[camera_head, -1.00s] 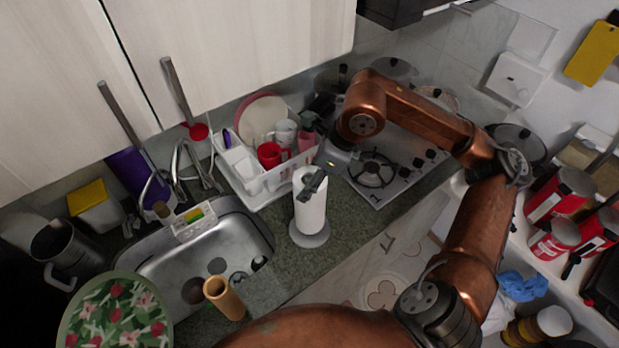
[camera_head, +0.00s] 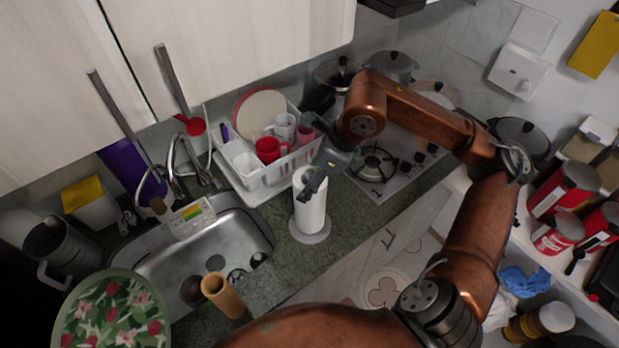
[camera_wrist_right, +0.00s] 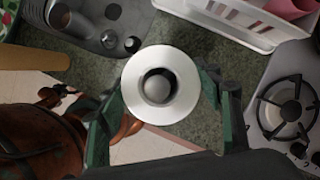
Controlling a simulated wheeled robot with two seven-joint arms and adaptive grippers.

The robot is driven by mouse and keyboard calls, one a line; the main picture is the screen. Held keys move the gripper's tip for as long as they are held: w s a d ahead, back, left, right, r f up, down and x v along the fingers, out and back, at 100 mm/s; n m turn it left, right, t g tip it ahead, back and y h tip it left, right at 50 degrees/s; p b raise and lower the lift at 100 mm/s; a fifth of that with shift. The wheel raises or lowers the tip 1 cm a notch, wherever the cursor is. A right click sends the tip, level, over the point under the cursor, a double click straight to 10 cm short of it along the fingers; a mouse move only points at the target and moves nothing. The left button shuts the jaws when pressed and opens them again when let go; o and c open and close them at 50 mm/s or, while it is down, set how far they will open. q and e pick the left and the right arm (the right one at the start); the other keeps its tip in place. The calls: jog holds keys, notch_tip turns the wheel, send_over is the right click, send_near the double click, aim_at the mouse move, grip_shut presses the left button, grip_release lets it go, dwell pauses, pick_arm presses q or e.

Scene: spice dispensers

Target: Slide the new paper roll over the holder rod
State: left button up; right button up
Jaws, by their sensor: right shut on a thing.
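The white paper roll (camera_head: 310,208) stands upright over the grey round holder base (camera_head: 310,236) on the counter. In the right wrist view I look down on the roll's white end (camera_wrist_right: 187,106), and the rounded tip of the holder rod (camera_wrist_right: 157,89) shows inside its core. The roll is around the rod. Its lower end is at or close to the base; I cannot tell if it touches. My right gripper (camera_head: 313,184) is shut on the upper part of the roll, with fingers on both sides in the wrist view (camera_wrist_right: 170,100). My left gripper is not in view.
A bare brown cardboard tube (camera_head: 222,296) stands by the sink (camera_head: 235,222). A white dish rack (camera_head: 262,188) with cups is behind the roll. A gas stove (camera_head: 385,180) is to the right. The counter's front edge runs close before the holder.

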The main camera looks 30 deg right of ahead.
jog(key=shift+f+b, duration=0.7)
jog(key=shift+f, duration=0.3)
jog(key=o, duration=1.7)
